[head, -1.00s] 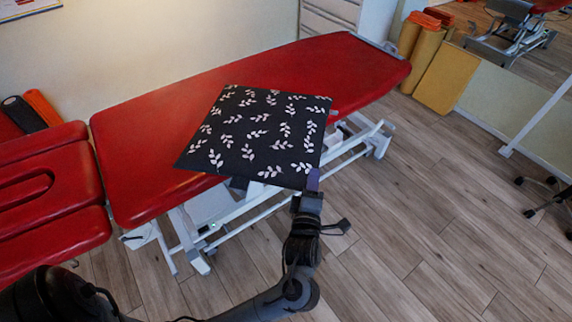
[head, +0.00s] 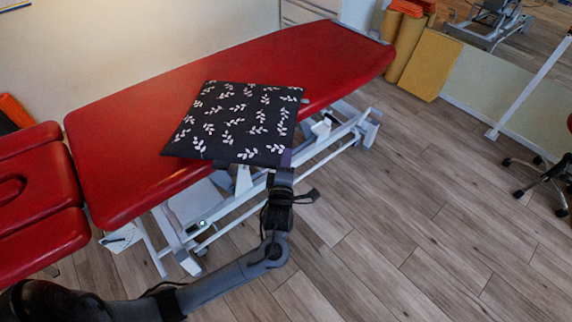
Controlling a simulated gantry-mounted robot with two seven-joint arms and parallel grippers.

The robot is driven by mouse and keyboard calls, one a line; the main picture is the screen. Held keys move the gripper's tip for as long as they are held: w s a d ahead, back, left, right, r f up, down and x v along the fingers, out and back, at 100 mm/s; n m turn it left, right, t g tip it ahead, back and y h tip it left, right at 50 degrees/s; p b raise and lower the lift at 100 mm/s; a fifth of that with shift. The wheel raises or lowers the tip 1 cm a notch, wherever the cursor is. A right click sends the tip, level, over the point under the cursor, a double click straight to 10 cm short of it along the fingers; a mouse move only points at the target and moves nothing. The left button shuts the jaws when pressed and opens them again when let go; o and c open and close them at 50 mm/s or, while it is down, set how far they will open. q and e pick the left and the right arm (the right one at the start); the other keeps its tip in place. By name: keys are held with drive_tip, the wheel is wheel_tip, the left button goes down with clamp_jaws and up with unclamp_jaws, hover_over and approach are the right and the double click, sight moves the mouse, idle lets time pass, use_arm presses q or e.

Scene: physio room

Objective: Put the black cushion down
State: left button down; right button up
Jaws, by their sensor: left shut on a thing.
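The black cushion (head: 236,122) has a pattern of white leaf sprigs and lies flat over the near side of the red treatment table (head: 120,130). Its near edge sticks out past the table's edge. I cannot tell whether its underside touches the table top. My left gripper (head: 284,160) is shut on the cushion's near right corner, and its fingertips are partly hidden there. My right gripper is not in view.
The table's white frame (head: 330,135) stands below on the wooden floor (head: 420,220). Rolled and flat mats (head: 436,66) lean at the back right. A wheeled chair (head: 545,180) stands at the right edge. The table's far right part is bare.

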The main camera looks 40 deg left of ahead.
use_arm(q)
drive_tip(key=shift+f, duration=0.6)
drive_tip(key=shift+f, duration=0.2)
drive_tip(key=c, duration=1.1)
unclamp_jaws()
